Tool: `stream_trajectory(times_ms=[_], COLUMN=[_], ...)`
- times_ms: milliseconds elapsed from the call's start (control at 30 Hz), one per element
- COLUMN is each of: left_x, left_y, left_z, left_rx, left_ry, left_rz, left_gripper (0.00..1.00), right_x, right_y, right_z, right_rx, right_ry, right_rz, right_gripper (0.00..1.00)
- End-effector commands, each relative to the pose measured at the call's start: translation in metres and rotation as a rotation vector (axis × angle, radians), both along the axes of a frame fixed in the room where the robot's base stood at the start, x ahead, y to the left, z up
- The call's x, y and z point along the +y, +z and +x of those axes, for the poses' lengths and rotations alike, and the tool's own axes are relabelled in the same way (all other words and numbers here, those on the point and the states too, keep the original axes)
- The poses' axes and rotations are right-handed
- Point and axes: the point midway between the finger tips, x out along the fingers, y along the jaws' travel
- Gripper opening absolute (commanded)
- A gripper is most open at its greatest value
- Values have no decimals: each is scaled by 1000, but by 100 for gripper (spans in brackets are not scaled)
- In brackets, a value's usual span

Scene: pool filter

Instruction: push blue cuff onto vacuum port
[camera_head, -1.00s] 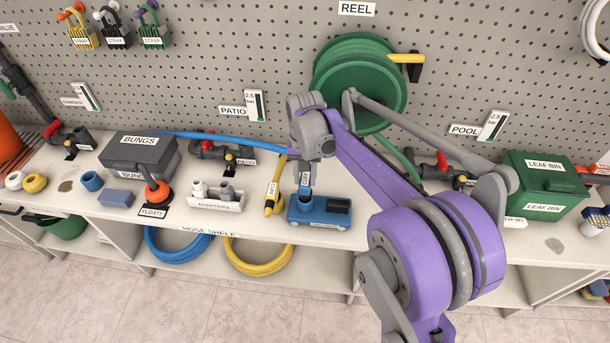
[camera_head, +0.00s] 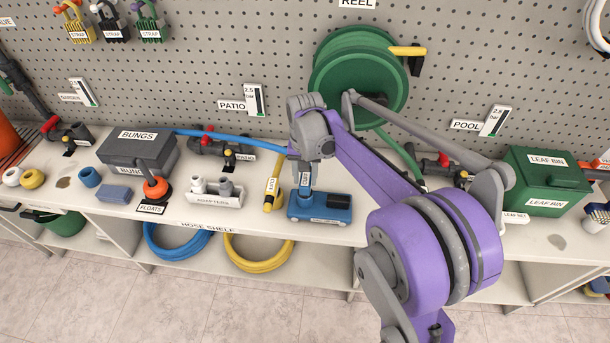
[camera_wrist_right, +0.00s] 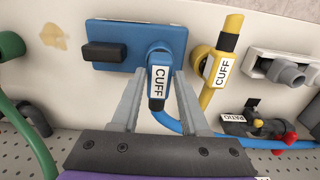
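The blue cuff (camera_wrist_right: 158,84), with a white CUFF label, stands on the port side of the blue vacuum unit (camera_wrist_right: 112,40) in the right wrist view. In the head view the cuff (camera_head: 304,179) is upright over the left part of the vacuum unit (camera_head: 330,213). My right gripper (camera_wrist_right: 161,74) has one finger on each side of the cuff, close against it, and appears shut on it. The port's mouth is hidden by the cuff, so the exact depth of seating cannot be told. A blue hose (camera_wrist_right: 188,127) runs from the cuff. My left gripper is not in view.
A yellow cuff (camera_wrist_right: 219,65) stands close beside the blue one. The white adapters tray (camera_head: 216,203), bungs box (camera_head: 138,150) and patio valve (camera_head: 207,143) are to the left. The green leaf bin (camera_head: 548,180) is at right. A green reel (camera_head: 350,75) hangs behind.

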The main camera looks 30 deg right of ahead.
Motion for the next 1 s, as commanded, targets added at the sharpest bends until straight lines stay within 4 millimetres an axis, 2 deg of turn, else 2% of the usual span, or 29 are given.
stream_trajectory(times_ms=[33, 133, 167, 533, 1000], left_x=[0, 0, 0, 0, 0], left_y=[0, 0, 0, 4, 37], left_z=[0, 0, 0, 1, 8], left_rx=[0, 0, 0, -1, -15], left_ry=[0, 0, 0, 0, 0], left_rz=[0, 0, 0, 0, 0], left_gripper=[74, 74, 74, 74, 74], right_x=[0, 0, 0, 0, 0], right_y=[1, 1, 1, 5, 50], right_z=[0, 0, 0, 0, 0], right_rx=[0, 0, 0, 0, -1], right_ry=[0, 0, 0, 0, 0], right_rz=[0, 0, 0, 0, 0], right_gripper=[55, 73, 74, 74, 74])
